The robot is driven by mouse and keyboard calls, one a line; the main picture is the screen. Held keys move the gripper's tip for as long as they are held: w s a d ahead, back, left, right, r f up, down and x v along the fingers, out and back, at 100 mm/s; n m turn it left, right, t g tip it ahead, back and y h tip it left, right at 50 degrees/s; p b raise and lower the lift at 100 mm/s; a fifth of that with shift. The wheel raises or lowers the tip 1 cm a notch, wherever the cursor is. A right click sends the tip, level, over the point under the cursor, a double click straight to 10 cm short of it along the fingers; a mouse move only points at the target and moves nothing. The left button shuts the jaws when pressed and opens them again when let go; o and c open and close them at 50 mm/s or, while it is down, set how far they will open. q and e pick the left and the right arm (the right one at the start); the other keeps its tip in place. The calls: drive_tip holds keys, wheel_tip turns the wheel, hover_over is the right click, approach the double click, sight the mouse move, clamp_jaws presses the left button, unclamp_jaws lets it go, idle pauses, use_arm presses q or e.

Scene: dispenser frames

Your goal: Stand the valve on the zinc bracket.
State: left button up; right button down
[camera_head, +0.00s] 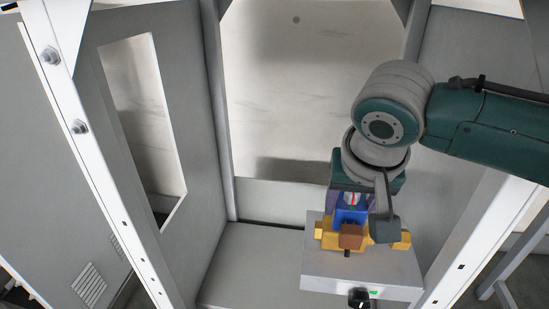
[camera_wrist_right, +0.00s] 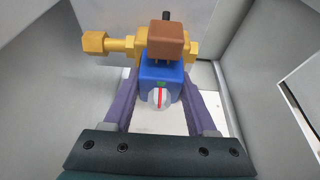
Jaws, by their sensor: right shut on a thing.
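The valve (camera_head: 327,238) has a yellow body with side ports, a blue block on top, a brown block and a round red-and-white indicator. It also shows in the right wrist view (camera_wrist_right: 118,44). My right gripper (camera_head: 350,208) comes down from above, its purple fingers shut on both sides of the blue block in the right wrist view (camera_wrist_right: 160,80). The valve looks upright over a grey box-shaped support (camera_head: 318,275), apparently the zinc bracket. I cannot tell whether the valve touches it. The gripper hides part of the valve. My left gripper is not in view.
Grey cabinet walls (camera_head: 165,240) and pale posts (camera_head: 110,200) close in the sides. A grey floor panel (camera_head: 245,265) left of the support is bare.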

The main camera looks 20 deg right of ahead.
sight(353, 196)
drive_tip(key=shift+w+f, duration=0.1)
drive_tip(key=shift+c, duration=1)
unclamp_jaws()
drive_tip(key=shift+f, duration=0.15)
drive_tip(key=p+v, duration=0.2)
drive_tip(key=v, duration=0.4)
drive_tip(key=shift+w+p, duration=0.1)
drive_tip(key=shift+p, duration=0.25)
drive_tip(key=s+a+n+y+p, duration=0.1)
drive_tip(key=s+a+n, duration=0.1)
drive_tip(key=s+a, duration=0.4)
drive_tip(key=s+a+n+y, duration=0.2)
drive_tip(key=s+a, duration=0.1)
drive_tip(key=s, duration=0.6)
drive_tip(key=s+d+n, duration=0.2)
drive_tip(key=s+d+r+n, duration=0.1)
drive_tip(key=s+d+n, duration=0.1)
drive_tip(key=shift+s, duration=0.15)
